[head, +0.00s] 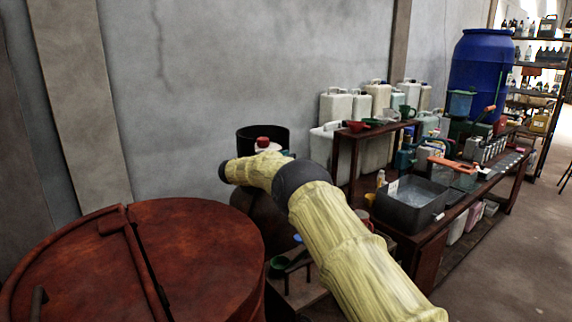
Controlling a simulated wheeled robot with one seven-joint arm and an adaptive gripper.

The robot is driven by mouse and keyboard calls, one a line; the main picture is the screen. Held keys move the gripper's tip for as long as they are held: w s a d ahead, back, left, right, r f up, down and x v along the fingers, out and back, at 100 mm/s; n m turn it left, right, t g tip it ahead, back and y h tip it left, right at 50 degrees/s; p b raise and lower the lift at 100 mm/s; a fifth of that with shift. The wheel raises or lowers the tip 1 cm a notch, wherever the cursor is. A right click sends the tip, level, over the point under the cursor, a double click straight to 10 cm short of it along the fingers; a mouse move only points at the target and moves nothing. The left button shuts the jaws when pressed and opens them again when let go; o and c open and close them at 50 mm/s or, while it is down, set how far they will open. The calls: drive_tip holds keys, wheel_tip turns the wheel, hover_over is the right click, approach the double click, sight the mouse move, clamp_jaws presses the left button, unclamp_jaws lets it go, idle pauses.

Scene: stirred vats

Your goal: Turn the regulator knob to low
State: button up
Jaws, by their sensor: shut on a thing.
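I cannot make out the regulator knob for certain in the head view. A small red cap on a white piece (264,144) shows just above my arm, in front of a black open-topped drum (270,134); I cannot tell whether it belongs to the regulator. My arm in its yellow sleeve reaches from the lower right to the middle and bends left there. My gripper does not show; the arm hides part of the area around a dark rounded vessel (243,200).
A large rust-red lidded vat (195,240) fills the lower left. A low stand with a green bowl (277,266) is beside it. Right of my arm are a grey basin (408,203) on a bench, pale jerrycans (335,106) and a blue barrel (482,72). Floor is clear at far right.

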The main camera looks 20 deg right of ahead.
drive_tip(key=shift+r+m+g+b, duration=0.3)
drive_tip(key=shift+m+g+b, duration=0.5)
drive_tip(key=shift+g+b, duration=0.5)
drive_tip(key=o, duration=1)
drive_tip(key=shift+a, duration=0.15)
drive_tip(key=shift+o, duration=0.2)
drive_tip(key=shift+f, duration=0.1)
drive_tip(key=shift+f, duration=0.1)
drive_tip(key=s+a, duration=0.1)
drive_tip(key=a, duration=0.6)
drive_tip(key=shift+a, duration=0.1)
